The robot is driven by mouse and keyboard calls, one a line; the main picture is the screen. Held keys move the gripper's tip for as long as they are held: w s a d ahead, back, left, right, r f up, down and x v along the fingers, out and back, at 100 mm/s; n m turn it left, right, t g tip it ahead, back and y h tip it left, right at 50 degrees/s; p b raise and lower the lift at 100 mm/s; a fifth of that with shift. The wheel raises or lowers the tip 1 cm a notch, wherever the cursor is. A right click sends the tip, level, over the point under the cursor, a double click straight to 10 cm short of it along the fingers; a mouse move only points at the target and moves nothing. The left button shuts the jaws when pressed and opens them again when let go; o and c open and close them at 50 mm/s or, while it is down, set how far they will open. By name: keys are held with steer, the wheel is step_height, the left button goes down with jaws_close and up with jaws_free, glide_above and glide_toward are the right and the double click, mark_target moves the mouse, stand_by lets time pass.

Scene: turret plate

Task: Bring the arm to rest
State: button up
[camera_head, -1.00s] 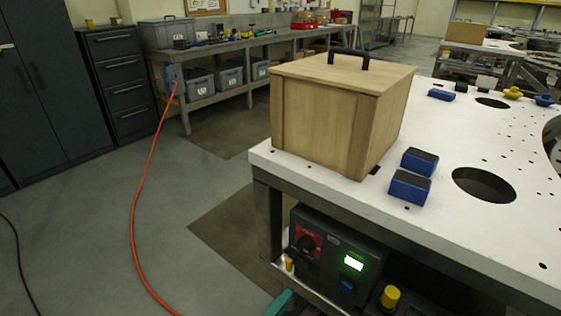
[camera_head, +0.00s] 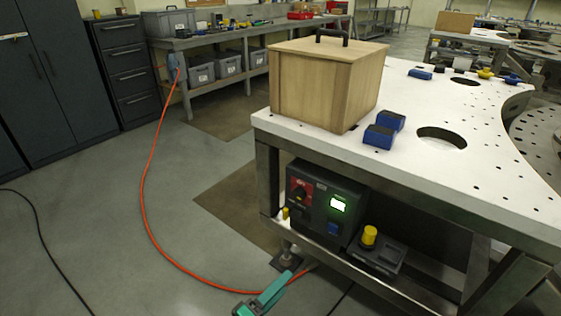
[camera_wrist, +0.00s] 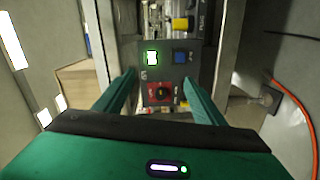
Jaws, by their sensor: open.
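My gripper (camera_head: 287,280) shows as a small teal shape at the bottom of the head view, low in front of the table's lower frame. In the wrist view my gripper (camera_wrist: 159,76) has its two teal fingers spread apart with nothing held between them. The control box (camera_head: 325,206), with a red switch panel and a lit green display, sits under the tabletop. In the wrist view the control box (camera_wrist: 178,74) shows beyond and between the fingers. I cannot tell the exact gap to it.
A wooden box (camera_head: 326,90) with a black handle stands on the white perforated table (camera_head: 470,185). Two blue blocks (camera_head: 383,130) lie beside it. An orange cable (camera_head: 145,190) runs over the floor near my gripper. A yellow-knobbed unit (camera_head: 376,250) sits on the lower shelf. The left floor is mostly clear.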

steer(key=w+d+r+m+g+h, duration=0.1)
steer(key=w+d+r+m+g, duration=0.1)
steer(key=w+d+r+g, duration=0.3)
steer(key=w+d+r+m+g, duration=0.2)
steer(key=w+d+m+g, duration=0.1)
steer(key=d, duration=0.3)
steer(key=d+r+m+g+y, duration=0.35)
steer(key=d+r+g, duration=0.4)
steer(key=d, duration=0.75)
steer(key=s+d+r+m+y, duration=0.3)
steer(key=s+d+r+y, duration=0.2)
steer(key=s+d+r, duration=0.5)
steer(key=s+d+r+m+t+y, duration=0.1)
steer(key=s+d+r+y, duration=0.1)
steer(key=s, duration=0.3)
steer(key=s+d+r+m+t+y, duration=0.1)
steer(key=s+d+r+y, duration=0.1)
steer(key=s, duration=0.4)
steer(key=shift+d+m, duration=0.35)
steer(key=shift+d, duration=0.2)
steer(key=shift+w+f, duration=0.2)
steer(key=shift+w, duration=0.4)
